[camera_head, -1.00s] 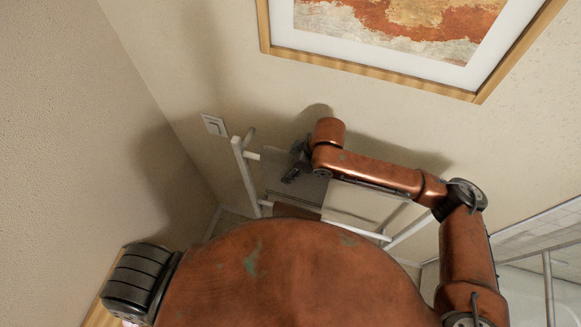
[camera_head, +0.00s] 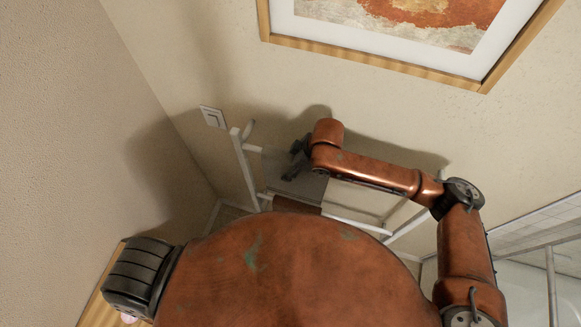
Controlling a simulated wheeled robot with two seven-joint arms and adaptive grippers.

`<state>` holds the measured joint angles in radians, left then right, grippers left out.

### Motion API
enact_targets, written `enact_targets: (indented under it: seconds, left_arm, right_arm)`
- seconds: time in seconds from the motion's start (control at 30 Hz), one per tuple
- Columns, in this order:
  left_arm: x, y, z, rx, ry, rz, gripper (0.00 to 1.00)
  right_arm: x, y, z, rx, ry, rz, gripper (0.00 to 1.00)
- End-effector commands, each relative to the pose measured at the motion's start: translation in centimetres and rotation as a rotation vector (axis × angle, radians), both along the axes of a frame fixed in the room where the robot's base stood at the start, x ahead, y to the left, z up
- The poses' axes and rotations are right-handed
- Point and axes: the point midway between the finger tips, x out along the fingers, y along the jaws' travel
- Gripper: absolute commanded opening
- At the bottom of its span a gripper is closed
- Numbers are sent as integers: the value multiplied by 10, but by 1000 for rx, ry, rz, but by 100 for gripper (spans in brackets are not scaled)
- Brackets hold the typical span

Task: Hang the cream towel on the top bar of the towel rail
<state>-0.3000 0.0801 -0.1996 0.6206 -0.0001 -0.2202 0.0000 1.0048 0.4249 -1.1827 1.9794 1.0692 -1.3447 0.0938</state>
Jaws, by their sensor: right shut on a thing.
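The white towel rail (camera_head: 245,170) stands against the back wall, with its left post and parts of its bars in view. My right gripper (camera_head: 290,173) is over the left half of the rail, pointing down-left and shut on cloth. The cream towel (camera_head: 352,197) shows as a pale panel below my right forearm, and looks grey in shadow near the gripper. I cannot tell whether it rests on the top bar or only hangs from the gripper. My body hides the lower rail. My left gripper is out of view.
A brown cloth (camera_head: 297,204) shows low on the rail. A wall switch (camera_head: 212,117) is left of the rail, and a framed picture (camera_head: 375,66) hangs above. A wooden surface (camera_head: 98,305) is at lower left. A glass-sided enclosure (camera_head: 535,262) is at right.

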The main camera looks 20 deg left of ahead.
Motion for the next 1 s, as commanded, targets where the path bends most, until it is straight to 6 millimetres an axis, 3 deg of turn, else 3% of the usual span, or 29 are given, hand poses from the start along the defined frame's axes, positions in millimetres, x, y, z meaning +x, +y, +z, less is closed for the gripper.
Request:
enact_targets:
  seconds: [0.3,0.63,0.77,1.0]
  left_arm:
    - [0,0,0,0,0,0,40]
    - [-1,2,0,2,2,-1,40]
    - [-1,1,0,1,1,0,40]
    - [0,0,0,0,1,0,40]
  right_arm:
    - [0,0,0,0,0,0,59]
    - [0,-2,3,0,0,-1,59]
    - [1,-7,18,1,-2,-1,59]
    - [0,-27,63,0,-3,-1,59]
